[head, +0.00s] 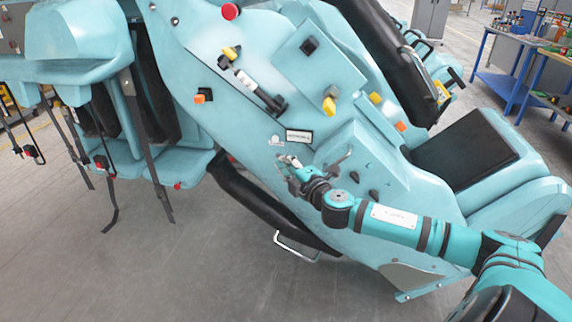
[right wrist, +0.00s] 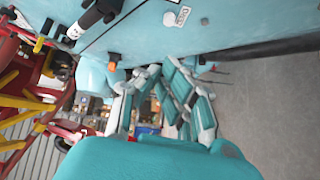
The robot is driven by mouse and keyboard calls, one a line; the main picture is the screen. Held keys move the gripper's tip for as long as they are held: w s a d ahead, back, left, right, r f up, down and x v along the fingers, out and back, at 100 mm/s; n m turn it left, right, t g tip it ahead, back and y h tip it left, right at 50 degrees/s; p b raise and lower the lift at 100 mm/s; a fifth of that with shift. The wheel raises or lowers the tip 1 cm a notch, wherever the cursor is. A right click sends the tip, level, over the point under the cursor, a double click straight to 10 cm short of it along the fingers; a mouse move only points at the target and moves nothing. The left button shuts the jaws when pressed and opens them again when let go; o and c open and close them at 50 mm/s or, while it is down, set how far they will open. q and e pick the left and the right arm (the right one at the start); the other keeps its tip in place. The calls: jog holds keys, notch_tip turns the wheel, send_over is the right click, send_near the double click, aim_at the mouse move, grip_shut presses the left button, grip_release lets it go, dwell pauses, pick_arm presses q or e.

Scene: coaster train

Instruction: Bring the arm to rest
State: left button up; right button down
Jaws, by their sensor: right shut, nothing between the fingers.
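My right arm (head: 395,219) reaches in from the lower right, in front of the teal coaster car. Its gripper (head: 284,163) is beside the car's side panel, just below a small label. The gripper is shut and empty. In the right wrist view the gripper's linked fingers (right wrist: 164,70) extend ahead with nothing held between them. I cannot tell whether the fingertips touch the panel. My left gripper is not in view.
The teal coaster car (head: 190,50) fills the middle, carrying a black handle (head: 261,93), coloured knobs and a red button (head: 230,12). A black seat pad (head: 465,150) is at right. A blue workbench (head: 505,70) stands at the back right. Grey floor (head: 130,270) at lower left is clear.

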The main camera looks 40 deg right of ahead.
dwell(0.5)
jog(key=s+d+f+m+g+h+p, duration=0.1)
jog(key=s+d+f+m+g, duration=0.15)
jog(key=f, duration=0.85)
jog(key=s+d+f+m+g+p, duration=0.1)
jog(key=s+d+f+m+g, duration=0.15)
jog(key=f, duration=0.85)
jog(key=s+a+f+m+g, duration=0.1)
jog(key=s+f+m+g, duration=0.1)
jog(key=s+f, duration=0.45)
jog(key=s+a+f+m+g, duration=0.1)
jog(key=s+a+f, duration=0.15)
jog(key=f, duration=0.75)
jog(key=s+a+f+m+g+y+p, duration=0.15)
jog(key=s+a+f, duration=0.25)
jog(key=s+f, duration=0.4)
jog(key=s+a+f+m+g+p, duration=0.1)
jog(key=s+a+f+m+g, duration=0.2)
jog(key=s+f, duration=0.6)
jog(key=s+a+f+g+y, duration=0.1)
jog(key=s+a+f+g, duration=0.1)
jog(key=s+a, duration=0.4)
jog(key=s+a+f+m+g, duration=0.1)
jog(key=s+a, duration=0.6)
jog(key=s, duration=0.8)
jog(key=shift+s+a+f+g+y, duration=0.25)
jog(key=shift+f+g+y, duration=0.1)
